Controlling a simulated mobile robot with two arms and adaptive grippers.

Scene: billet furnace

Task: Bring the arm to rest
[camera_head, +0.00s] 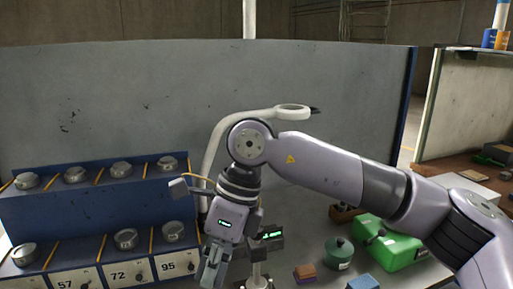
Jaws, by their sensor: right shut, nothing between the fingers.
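My right arm (330,168) reaches in from the right, bends at a joint near the middle of the view and hangs down. My right gripper (209,280) points down at the bottom of the view, with its fingers together and nothing seen between them. It is in front of the bench, just right of the numbered rack. My left gripper is not in view.
A blue rack (85,262) with several metal pots stands at the left. A white curved lamp (213,150) rises behind my arm. A green case (395,240), a dark green pot (339,250) and small blocks (305,272) lie at the right. A grey partition (110,100) closes the back.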

